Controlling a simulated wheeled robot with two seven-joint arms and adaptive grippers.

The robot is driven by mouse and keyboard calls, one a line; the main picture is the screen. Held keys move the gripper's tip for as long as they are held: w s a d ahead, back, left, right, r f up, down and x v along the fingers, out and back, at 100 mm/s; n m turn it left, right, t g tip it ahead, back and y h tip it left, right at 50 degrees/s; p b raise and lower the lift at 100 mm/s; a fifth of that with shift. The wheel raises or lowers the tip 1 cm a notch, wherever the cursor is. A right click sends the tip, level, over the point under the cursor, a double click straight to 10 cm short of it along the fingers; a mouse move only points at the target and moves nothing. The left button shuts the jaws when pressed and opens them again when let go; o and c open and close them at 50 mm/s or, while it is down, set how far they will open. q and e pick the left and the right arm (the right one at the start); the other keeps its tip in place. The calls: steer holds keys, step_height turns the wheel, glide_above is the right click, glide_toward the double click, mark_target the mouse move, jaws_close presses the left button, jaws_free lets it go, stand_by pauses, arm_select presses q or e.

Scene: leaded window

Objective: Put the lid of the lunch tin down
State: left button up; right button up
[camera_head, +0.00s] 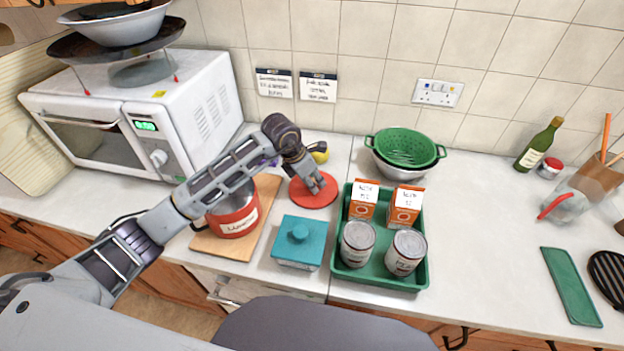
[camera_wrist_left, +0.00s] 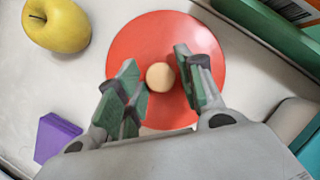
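The round red lid (camera_head: 313,191) with a pale knob lies on the white worktop, between the wooden board and the green tray. It also shows in the left wrist view (camera_wrist_left: 205,45). The red lunch tin (camera_head: 235,221), with a white label, stands on the wooden board (camera_head: 262,215) to the left; my left arm hides part of its top. My left gripper (camera_head: 316,187) is over the lid. In the wrist view its fingers (camera_wrist_left: 160,85) are apart on either side of the knob, with visible gaps. My right gripper is not in view.
A teal lidded box (camera_head: 300,254) stands in front of the lid. The green tray (camera_head: 381,280) to the right holds two cans and two orange cartons. A yellow apple (camera_wrist_left: 57,25) and a purple block (camera_wrist_left: 56,138) lie close by.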

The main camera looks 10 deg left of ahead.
arm_select(q)
steer(key=shift+o, duration=0.5)
steer(key=shift+r, duration=0.15)
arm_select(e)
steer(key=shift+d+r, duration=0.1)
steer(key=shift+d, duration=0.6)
arm_select(q)
steer(key=shift+r, duration=0.1)
steer(key=v, duration=1.2)
steer(key=shift+b, duration=0.45)
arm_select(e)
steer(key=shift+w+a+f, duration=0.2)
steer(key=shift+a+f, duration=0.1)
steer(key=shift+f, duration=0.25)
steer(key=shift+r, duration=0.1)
